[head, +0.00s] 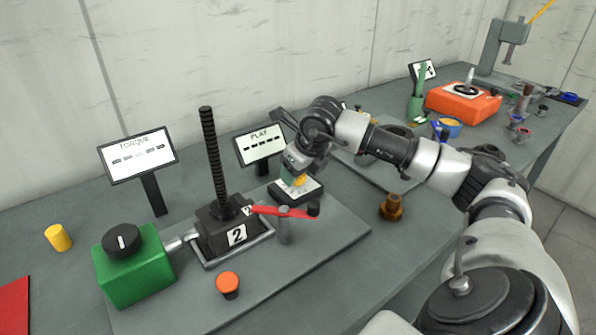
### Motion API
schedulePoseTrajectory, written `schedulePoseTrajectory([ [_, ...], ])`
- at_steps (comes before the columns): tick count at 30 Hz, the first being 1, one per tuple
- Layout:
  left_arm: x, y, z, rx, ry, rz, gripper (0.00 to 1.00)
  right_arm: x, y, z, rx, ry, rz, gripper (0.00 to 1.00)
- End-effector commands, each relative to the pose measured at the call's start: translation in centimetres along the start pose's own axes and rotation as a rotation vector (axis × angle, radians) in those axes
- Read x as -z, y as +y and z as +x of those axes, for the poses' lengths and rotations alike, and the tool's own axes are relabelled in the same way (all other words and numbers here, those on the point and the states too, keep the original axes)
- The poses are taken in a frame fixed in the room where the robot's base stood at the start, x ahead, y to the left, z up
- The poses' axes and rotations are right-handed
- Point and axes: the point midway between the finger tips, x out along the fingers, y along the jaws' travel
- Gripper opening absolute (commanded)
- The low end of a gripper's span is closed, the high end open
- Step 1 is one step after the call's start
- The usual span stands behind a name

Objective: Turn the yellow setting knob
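My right gripper (297,175) points down over a small dark box with a pale top (312,190), in front of the PLAY display. A small yellow part (300,181), apparently the setting knob, shows at the fingertips, with a bit of green beside it. The gripper hides most of it, so I cannot tell whether the fingers are closed on it. A separate yellow cylinder (58,238) stands alone at the far left of the bench. My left gripper is not in view.
Screw jack number 2 (222,232) stands on a plate with a red lever (275,211), beside a green box with a black dial (122,240). An orange button (228,283) is in front. A TORQUE display (138,156) stands behind. A brown fitting (391,208) lies right.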

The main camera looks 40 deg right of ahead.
Motion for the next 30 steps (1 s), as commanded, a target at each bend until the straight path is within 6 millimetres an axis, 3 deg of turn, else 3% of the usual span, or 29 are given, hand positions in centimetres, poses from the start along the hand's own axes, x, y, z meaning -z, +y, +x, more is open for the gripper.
schedulePoseTrajectory([
  [3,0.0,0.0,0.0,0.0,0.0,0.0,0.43,0.0,0.0,0.0,0.0,0.001,0.0,0.69],
  [14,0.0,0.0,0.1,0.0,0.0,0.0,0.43,0.0,0.0,-0.8,0.001,0.0,-0.002,0.69],
  [24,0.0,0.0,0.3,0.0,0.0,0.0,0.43,0.0,0.0,-7.3,0.0,-0.003,-0.001,0.69],
  [30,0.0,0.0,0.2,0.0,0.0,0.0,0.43,0.0,0.0,-10.0,0.001,-0.001,0.0,0.69],
])
